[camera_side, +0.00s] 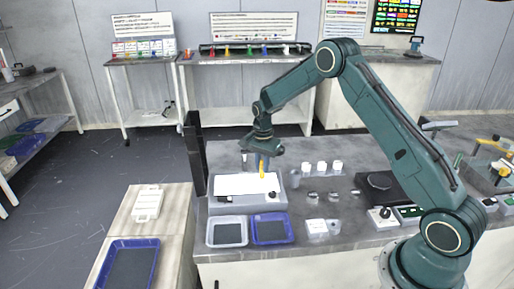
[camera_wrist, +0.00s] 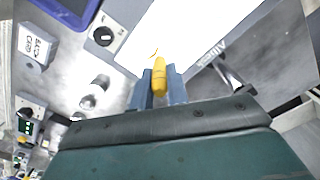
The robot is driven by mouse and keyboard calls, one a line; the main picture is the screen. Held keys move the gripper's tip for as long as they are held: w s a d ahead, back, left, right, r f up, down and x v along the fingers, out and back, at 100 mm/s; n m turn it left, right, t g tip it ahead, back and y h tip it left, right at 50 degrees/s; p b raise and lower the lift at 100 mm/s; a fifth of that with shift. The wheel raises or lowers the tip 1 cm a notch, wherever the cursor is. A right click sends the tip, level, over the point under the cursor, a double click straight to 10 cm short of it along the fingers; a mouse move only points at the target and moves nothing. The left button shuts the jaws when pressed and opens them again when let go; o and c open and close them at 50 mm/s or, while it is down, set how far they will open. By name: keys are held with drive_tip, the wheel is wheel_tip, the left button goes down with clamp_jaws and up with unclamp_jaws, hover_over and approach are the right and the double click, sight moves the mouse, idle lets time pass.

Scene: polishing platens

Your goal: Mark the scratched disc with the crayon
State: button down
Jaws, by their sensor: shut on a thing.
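My gripper (camera_wrist: 158,88) is shut on a yellow crayon (camera_wrist: 160,75), which points down between the blue jaws. The crayon also shows upright in the side view (camera_side: 262,170). My gripper (camera_side: 263,161) is over the bright white panel (camera_side: 235,185) of a grey box. In the wrist view, a short curved orange-yellow mark (camera_wrist: 154,52) lies on the white panel (camera_wrist: 180,35) just beyond the crayon tip. I cannot tell whether the tip touches the panel. No disc outline or scratch can be made out on the bright panel.
A grey tray (camera_side: 227,245) and a blue tray (camera_side: 271,244) stand in front of the box. A dark upright panel (camera_side: 194,155) stands at its left. Small metal pieces (camera_side: 312,196) and several white-topped items (camera_side: 322,167) stand to the right.

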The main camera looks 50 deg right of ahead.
idle(0.5)
drive_tip(key=shift+r, duration=3.5)
